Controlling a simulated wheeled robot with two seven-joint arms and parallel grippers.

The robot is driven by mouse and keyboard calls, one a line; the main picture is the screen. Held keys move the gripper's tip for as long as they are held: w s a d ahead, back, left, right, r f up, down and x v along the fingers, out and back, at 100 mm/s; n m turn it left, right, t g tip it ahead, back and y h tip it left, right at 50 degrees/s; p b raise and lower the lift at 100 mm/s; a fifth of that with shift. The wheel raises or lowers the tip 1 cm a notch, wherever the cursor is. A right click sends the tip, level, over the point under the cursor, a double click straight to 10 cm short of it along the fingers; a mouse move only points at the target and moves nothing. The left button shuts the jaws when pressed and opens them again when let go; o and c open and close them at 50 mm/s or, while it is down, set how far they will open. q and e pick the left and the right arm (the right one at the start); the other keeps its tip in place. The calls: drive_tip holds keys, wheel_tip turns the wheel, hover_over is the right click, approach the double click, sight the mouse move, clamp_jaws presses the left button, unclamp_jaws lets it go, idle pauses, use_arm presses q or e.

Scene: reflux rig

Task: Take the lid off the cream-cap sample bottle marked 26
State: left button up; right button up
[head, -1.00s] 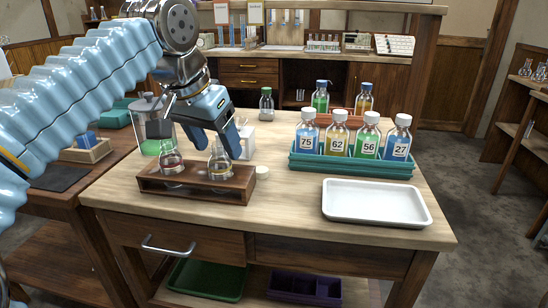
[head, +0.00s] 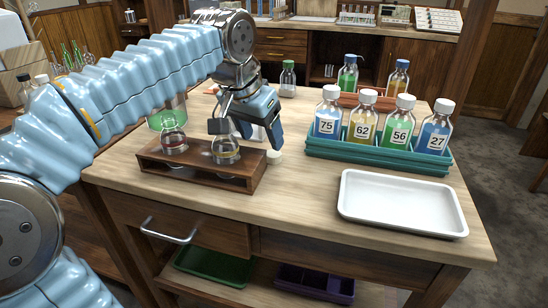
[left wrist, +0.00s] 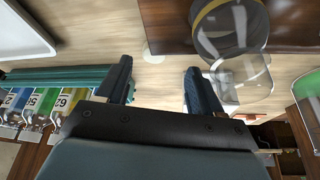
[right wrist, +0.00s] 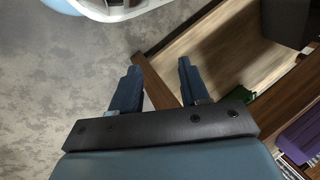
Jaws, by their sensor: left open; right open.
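I see no bottle with a readable 26. Several white-capped bottles, marked 75 (head: 327,124), 62 (head: 362,128), 56 (head: 399,134) and 27 (head: 433,138), stand upright in a teal rack (head: 378,161). A small pale cream disc (head: 274,157) lies on the table; it also shows in the left wrist view (left wrist: 153,55). My left gripper (head: 258,136) is open and empty, above the table near this disc, beside the wooden flask stand. Its spread fingers show in the left wrist view (left wrist: 157,75). My right gripper (right wrist: 160,68) is open and empty, away from the bottles.
A white tray (head: 400,203) lies at the right front. A green-capped bottle (head: 288,80) and two blue-capped bottles (head: 347,75) stand farther back. The table's front middle is clear.

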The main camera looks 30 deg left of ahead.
sight(273, 154)
use_arm(q)
drive_tip(key=x, duration=0.3)
drive_tip(key=d+x, duration=0.1)
drive_tip(key=x, duration=0.1)
drive_tip(key=shift+w+f, duration=0.25)
drive_tip(key=shift+w, duration=0.05)
drive_tip(key=c, duration=1.1)
